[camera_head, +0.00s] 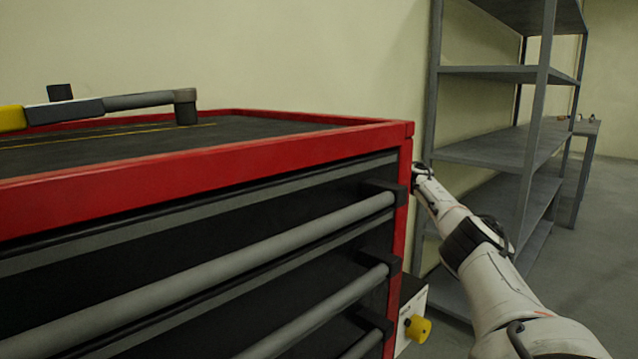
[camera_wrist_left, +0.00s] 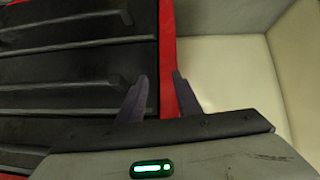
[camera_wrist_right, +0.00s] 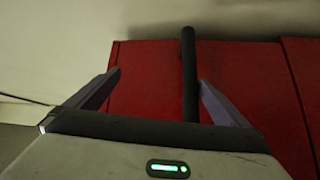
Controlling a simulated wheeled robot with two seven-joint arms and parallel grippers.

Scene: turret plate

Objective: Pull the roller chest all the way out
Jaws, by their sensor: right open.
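The roller chest is red with black drawers and grey bar handles (camera_head: 220,266); it fills the left and middle of the head view. The left wrist view shows its drawer fronts and red corner edge (camera_wrist_left: 168,60). My left gripper (camera_wrist_left: 160,82) is open, facing that edge, with nothing visibly held; it is outside the head view. My right arm reaches along the chest's right side, its gripper hidden behind the corner in the head view. In the right wrist view my right gripper (camera_wrist_right: 160,82) is open, with a dark bar (camera_wrist_right: 188,70) between its fingers, nearer the right one, before the red side panel (camera_wrist_right: 145,75).
A tool with a yellow grip (camera_head: 100,106) lies on the chest top. A grey shelf rack (camera_head: 490,150) stands behind on the right. A pale box with a yellow knob (camera_head: 418,328) is beside the chest's lower right. Floor (camera_head: 595,260) at the right is clear.

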